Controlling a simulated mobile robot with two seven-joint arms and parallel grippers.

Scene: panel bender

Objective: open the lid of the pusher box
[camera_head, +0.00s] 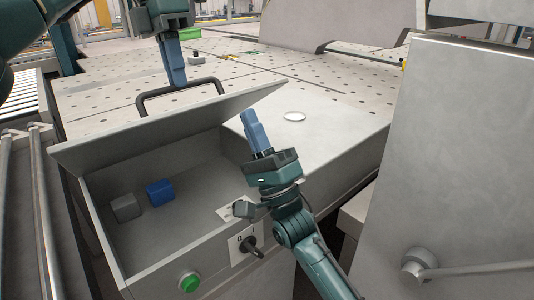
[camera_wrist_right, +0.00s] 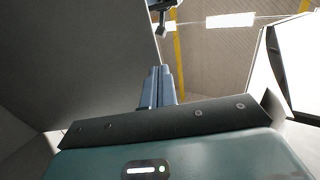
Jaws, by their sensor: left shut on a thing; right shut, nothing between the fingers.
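The grey lid (camera_head: 165,128) of the pusher box (camera_head: 205,250) is tilted up, and the inside of the box shows below it. A black bar handle (camera_head: 150,100) stands along the lid's upper side. My left gripper (camera_head: 178,84) is shut on the handle from above. My right gripper (camera_head: 249,118) is shut and empty, its blue fingers pointing up beside the lid's right end. Its shut fingers also show in the right wrist view (camera_wrist_right: 158,88), with a large grey surface to their left.
A grey block (camera_head: 125,207) and a blue block (camera_head: 160,192) lie inside the box. A green button (camera_head: 189,282) and a black knob (camera_head: 250,246) are on its front. A tall grey cabinet (camera_head: 460,150) stands at right. The perforated table (camera_head: 330,90) is mostly clear.

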